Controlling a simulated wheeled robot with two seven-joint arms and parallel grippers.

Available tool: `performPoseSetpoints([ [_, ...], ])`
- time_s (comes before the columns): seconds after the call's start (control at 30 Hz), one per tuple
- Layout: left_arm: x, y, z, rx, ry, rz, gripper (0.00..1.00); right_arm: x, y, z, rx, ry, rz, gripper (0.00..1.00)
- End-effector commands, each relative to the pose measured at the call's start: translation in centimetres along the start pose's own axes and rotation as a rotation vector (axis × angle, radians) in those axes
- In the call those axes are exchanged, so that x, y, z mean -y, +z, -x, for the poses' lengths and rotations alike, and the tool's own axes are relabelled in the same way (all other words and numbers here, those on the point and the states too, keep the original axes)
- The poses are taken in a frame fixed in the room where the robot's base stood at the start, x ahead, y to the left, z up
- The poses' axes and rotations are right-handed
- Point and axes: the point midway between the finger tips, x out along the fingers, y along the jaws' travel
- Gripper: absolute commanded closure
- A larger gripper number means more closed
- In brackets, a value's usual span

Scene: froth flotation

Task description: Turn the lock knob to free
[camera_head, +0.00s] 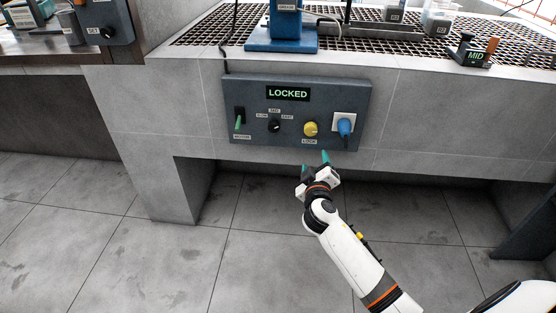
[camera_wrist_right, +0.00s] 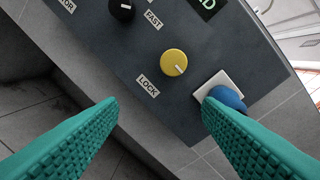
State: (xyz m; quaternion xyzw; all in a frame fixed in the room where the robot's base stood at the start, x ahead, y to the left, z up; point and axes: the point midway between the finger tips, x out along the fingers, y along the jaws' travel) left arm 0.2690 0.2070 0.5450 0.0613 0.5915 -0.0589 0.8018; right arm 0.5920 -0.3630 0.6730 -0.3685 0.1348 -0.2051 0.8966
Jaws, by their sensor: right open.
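The yellow lock knob (camera_head: 310,129) sits on a grey control panel (camera_head: 352,92) on the bench front, above a label reading LOCK. A display (camera_head: 288,93) on the panel reads LOCKED. In the right wrist view the knob (camera_wrist_right: 173,62) shows a white pointer mark towards its lower right. My right gripper (camera_head: 316,160) is below the knob, apart from it. Its two teal fingers (camera_wrist_right: 160,110) are open with nothing between them, and the knob lies beyond the gap. My left gripper is not in view.
A blue plug (camera_head: 345,127) in a white socket is right of the knob, near one finger in the wrist view. A black speed knob (camera_head: 274,126) and a green-levered motor switch (camera_head: 239,120) are to its left. Tiled floor below is clear.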

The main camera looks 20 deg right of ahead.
Motion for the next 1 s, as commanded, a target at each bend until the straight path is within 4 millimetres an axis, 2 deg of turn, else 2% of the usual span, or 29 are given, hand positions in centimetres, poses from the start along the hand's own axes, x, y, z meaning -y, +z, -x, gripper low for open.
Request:
performPoseSetpoints([
  [0.1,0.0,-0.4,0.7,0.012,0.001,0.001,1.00,1.6,1.0,-0.1,0.040,-0.069,-0.012,0.41],
  [0.27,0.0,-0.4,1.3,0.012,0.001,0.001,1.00,2.4,1.8,-0.9,0.051,-0.089,-0.014,0.41],
  [0.57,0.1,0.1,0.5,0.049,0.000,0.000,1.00,2.9,1.9,-6.4,0.048,-0.088,-0.013,0.41],
  [0.8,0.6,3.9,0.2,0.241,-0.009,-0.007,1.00,3.0,2.1,-10.4,0.047,-0.084,-0.014,0.41],
  [1.0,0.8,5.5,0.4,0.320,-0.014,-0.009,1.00,3.2,2.2,-11.8,0.047,-0.083,-0.015,0.41],
])
